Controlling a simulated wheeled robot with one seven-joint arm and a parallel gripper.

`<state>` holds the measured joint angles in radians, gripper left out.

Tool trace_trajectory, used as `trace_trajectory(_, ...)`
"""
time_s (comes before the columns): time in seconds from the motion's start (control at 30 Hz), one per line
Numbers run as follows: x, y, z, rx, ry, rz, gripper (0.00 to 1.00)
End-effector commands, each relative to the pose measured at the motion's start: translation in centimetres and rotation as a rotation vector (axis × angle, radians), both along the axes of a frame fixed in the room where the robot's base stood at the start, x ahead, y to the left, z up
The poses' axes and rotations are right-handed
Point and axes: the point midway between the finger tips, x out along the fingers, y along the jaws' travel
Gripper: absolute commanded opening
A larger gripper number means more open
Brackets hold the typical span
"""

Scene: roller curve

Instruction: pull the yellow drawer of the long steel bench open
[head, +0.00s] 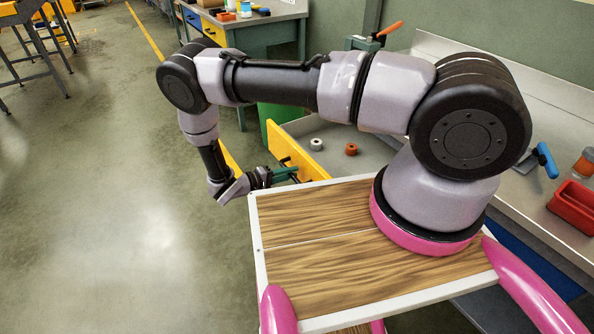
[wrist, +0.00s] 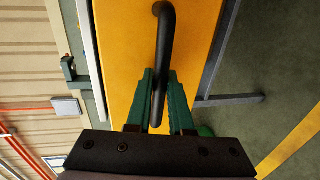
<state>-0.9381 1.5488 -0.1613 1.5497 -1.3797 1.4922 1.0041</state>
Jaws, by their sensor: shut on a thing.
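The yellow drawer (head: 300,152) of the long steel bench (head: 470,112) shows left of my arm's base in the head view. Its front appears to stand out from the bench, with a grey space behind it holding two small rolls. The front (wrist: 125,40) fills the middle of the wrist view. A dark bar handle (wrist: 163,45) runs down it. My gripper (wrist: 160,88) is shut on this handle, a green finger on either side. In the head view my gripper (head: 285,172) is at the drawer front, the handle partly hidden by it.
A white roll (head: 316,144) and a brown roll (head: 351,149) lie behind the yellow front. A red bin (head: 573,203) is on the bench at right. A green workbench (head: 255,40) stands behind. Open floor (head: 120,200) lies at left.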

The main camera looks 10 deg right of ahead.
Motion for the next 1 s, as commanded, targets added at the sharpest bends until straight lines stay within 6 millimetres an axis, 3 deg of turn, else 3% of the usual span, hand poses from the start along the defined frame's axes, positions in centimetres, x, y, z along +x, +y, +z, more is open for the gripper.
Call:
trace_trajectory(0.37, 0.0, 0.3, 0.0, 0.001, 0.000, 0.001, 0.00)
trace_trajectory(0.4, 0.0, 0.2, 0.0, 0.001, 0.000, 0.001, 0.24)
trace_trajectory(0.47, 0.0, 0.2, 0.0, 0.001, 0.000, 0.001, 0.47)
trace_trajectory(0.5, 0.0, 0.2, 0.0, 0.001, 0.000, 0.001, 0.50)
trace_trajectory(0.83, -0.1, 0.5, 0.0, 0.000, 0.000, 0.001, 0.50)
trace_trajectory(1.0, -0.8, 2.5, 0.5, 0.002, -0.001, 0.004, 0.50)
